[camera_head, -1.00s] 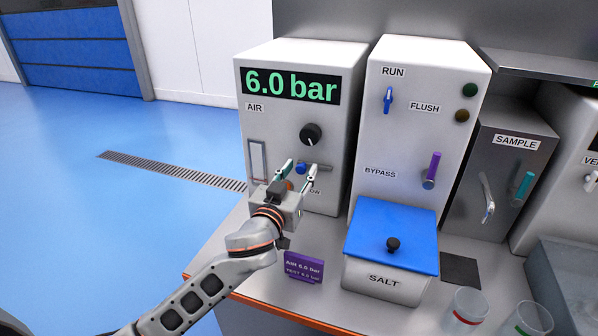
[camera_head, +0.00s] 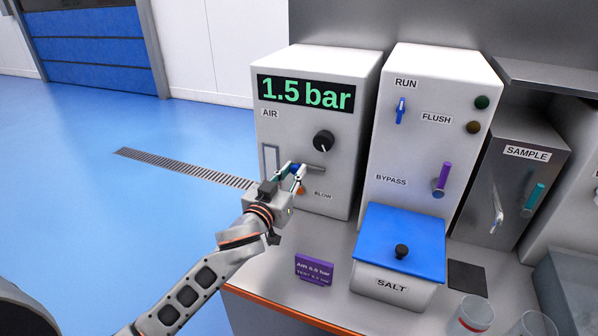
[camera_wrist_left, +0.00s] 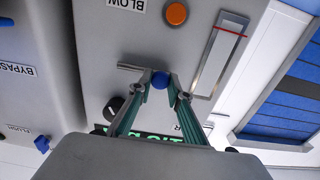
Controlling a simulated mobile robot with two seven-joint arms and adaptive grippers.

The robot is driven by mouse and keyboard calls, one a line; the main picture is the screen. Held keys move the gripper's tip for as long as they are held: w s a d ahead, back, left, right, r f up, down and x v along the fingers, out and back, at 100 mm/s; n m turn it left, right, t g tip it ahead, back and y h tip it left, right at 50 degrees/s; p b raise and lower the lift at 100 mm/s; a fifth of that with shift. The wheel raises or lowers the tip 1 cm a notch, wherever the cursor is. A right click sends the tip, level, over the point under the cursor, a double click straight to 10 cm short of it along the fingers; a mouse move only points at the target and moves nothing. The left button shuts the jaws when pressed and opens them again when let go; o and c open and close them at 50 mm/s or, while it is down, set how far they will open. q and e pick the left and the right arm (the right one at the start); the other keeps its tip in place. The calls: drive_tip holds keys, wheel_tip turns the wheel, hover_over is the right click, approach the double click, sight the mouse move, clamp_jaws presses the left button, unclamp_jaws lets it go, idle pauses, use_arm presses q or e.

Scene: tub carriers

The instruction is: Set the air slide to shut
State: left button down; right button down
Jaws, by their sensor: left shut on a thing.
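The air panel (camera_head: 275,135) is a pale box with a green display (camera_head: 306,92) reading 1.5 bar, above the label AIR. A black round knob (camera_head: 323,141) sits below the display. The air slide is a short horizontal slot (camera_head: 315,172) with a blue knob, seen clearly in the wrist view (camera_wrist_left: 160,80). My left gripper (camera_head: 293,170) is shut on this knob, one finger at each side. In the wrist view the bare slot (camera_wrist_left: 130,67) runs to the picture's left of the knob. Fingers partly hide the knob in the head view. My right gripper is out of view.
An orange button (camera_wrist_left: 176,14) is close by, near the label BLOW, beside an upright gauge (camera_wrist_left: 220,60). The RUN and BYPASS panel (camera_head: 430,130) stands to the right. A blue-lidded SALT tub (camera_head: 400,245) and a purple card (camera_head: 314,268) stand in front.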

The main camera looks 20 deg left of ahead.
use_arm(q)
drive_tip(key=c, duration=1.9)
unclamp_jaws()
drive_tip(key=shift+a, duration=0.35)
drive_tip(key=shift+d, duration=0.1)
drive_tip(key=s, duration=1.2)
drive_tip(key=shift+a, duration=0.25)
